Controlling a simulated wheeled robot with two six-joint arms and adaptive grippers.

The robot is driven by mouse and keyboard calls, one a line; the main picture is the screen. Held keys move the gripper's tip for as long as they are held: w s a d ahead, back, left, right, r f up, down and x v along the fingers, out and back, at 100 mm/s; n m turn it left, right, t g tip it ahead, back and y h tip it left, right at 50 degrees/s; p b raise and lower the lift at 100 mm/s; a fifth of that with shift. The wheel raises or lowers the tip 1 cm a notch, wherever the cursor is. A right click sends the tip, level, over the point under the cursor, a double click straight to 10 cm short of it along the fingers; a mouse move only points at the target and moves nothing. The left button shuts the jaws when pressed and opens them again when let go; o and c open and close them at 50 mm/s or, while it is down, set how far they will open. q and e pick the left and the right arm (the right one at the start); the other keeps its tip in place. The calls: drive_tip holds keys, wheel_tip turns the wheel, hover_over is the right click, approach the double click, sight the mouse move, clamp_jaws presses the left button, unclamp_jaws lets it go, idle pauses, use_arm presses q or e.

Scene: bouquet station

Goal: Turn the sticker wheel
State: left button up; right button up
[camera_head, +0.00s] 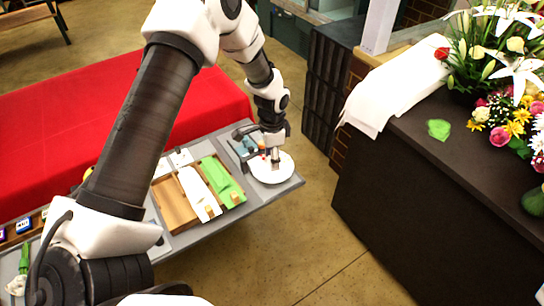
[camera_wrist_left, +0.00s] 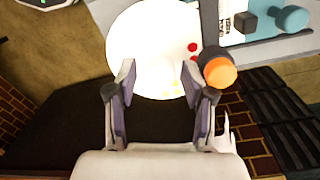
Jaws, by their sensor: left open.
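The sticker wheel (camera_head: 264,174) is a white disc lying near the right end of the grey table. In the left wrist view the sticker wheel (camera_wrist_left: 148,38) fills the top middle, with small red and yellow dots near its right and lower edges. My left gripper (camera_head: 275,158) points down over the wheel. In the left wrist view the left gripper (camera_wrist_left: 159,76) is open, with nothing between its fingers and the disc behind the fingertips. I cannot tell whether the fingertips touch the disc. My right gripper is out of view.
A dark tool with an orange tip (camera_wrist_left: 220,72) lies beside the disc. A wooden tray (camera_head: 175,205) with white and green sheets is left of the wheel. A dark counter (camera_head: 440,190) with flowers stands right, across a gap of bare floor.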

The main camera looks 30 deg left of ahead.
use_arm(q)
drive_tip(key=shift+w+r, duration=0.1)
drive_tip(key=shift+r, duration=0.05)
wheel_tip(320, 180, up, 8)
drive_tip(key=shift+a+f, duration=0.1)
drive_tip(key=shift+f, duration=0.05)
idle(0.5)
